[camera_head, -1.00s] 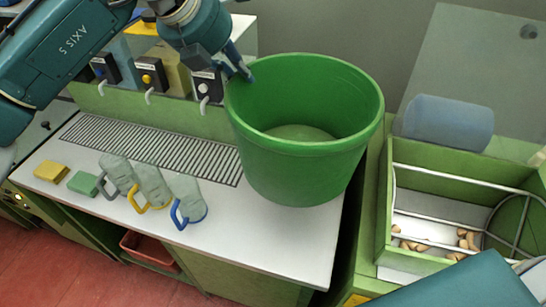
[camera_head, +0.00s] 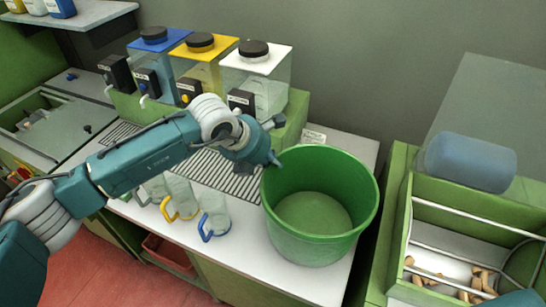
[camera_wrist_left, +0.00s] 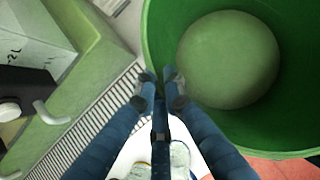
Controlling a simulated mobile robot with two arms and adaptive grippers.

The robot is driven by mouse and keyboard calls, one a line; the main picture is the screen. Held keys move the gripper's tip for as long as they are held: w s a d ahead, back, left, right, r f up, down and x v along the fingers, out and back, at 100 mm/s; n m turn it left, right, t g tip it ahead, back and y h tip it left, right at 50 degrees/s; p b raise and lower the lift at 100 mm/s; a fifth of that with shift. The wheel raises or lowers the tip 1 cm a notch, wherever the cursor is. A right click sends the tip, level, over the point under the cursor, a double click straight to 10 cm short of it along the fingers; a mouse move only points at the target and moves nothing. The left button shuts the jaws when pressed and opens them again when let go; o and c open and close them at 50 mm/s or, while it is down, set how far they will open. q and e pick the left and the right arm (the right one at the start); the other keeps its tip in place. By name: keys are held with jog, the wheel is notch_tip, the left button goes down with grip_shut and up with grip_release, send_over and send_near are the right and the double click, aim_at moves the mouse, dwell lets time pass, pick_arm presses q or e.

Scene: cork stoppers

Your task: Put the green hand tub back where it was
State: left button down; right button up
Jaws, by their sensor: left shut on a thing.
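The green hand tub (camera_head: 318,212) is upright and empty at the right end of the white counter (camera_head: 350,152). Whether its base touches the counter I cannot tell. My left gripper (camera_head: 275,161) is shut on the tub's left rim. In the left wrist view my left gripper (camera_wrist_left: 160,92) has its fingers closed on the rim, and the tub's inside (camera_wrist_left: 228,60) opens to the right. My right gripper is not in view.
Three jugs (camera_head: 214,212) stand left of the tub by a drain grate (camera_head: 235,180). Dispensers with blue, yellow and white tops (camera_head: 258,72) stand behind. A small white sign (camera_head: 313,137) lies behind the tub. A green bin with corks (camera_head: 440,281) is at right.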

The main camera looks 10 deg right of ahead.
pick_arm(q)
jog(key=shift+f+b, duration=0.15)
jog(key=shift+b, duration=0.15)
jog(key=c, duration=1.8)
grip_release()
jog(key=shift+c, duration=0.2)
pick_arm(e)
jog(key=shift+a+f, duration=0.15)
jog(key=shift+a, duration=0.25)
pick_arm(q)
jog(key=b+v, duration=0.3)
jog(key=v, duration=0.9)
jog(key=shift+b, duration=0.3)
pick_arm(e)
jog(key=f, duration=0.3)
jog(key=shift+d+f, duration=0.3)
